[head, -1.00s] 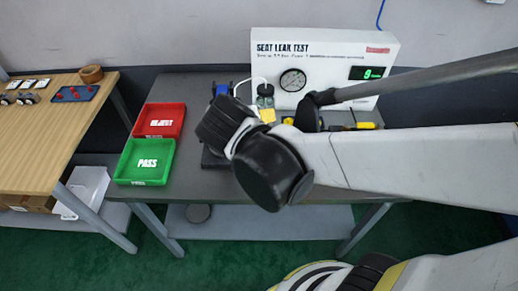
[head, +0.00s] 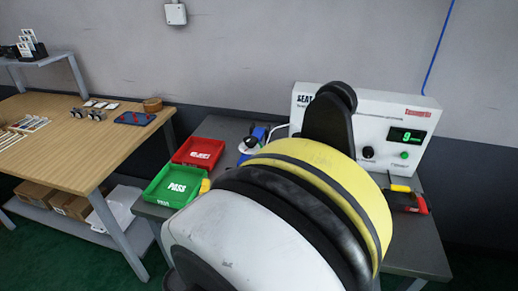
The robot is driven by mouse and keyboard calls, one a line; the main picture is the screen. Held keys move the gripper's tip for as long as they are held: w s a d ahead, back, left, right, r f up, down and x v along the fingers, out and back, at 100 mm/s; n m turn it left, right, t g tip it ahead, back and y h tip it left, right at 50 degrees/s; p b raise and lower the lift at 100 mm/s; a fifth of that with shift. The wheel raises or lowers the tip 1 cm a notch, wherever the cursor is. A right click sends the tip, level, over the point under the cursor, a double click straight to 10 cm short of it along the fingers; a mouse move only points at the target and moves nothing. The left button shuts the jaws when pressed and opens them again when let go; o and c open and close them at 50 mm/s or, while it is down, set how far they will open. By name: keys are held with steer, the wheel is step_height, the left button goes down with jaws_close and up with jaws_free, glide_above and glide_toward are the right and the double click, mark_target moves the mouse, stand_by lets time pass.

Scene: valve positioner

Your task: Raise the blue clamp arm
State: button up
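A small blue part (head: 260,132), which may be the blue clamp arm, shows at the back of the grey bench, left of the white test box. Most of the fixture around it is hidden behind my own arm, so I cannot tell whether the clamp arm is raised or lowered. A small item with a black top (head: 251,143) stands just in front of the blue part. My arm's large white, black and yellow link fills the lower middle of the head view. My gripper is not visible.
The white seat leak test box (head: 415,112) stands at the back with a green display. A red reject tray (head: 199,151) and green pass tray (head: 176,186) lie on the bench's left. Red and yellow hand tools (head: 408,200) lie at right. A wooden table (head: 75,150) stands further left.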

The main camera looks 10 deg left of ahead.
steer(key=b, duration=0.2)
glide_toward(251, 151)
steer(key=shift+w+a+f, duration=0.1)
steer(key=shift+w+f, duration=0.1)
steer(key=shift+w, duration=0.4)
steer(key=shift+w+a+f, duration=0.1)
steer(key=shift+w+f, duration=0.15)
steer(key=shift+w, duration=0.4)
steer(key=c, duration=1.4)
steer(key=shift+c, duration=0.2)
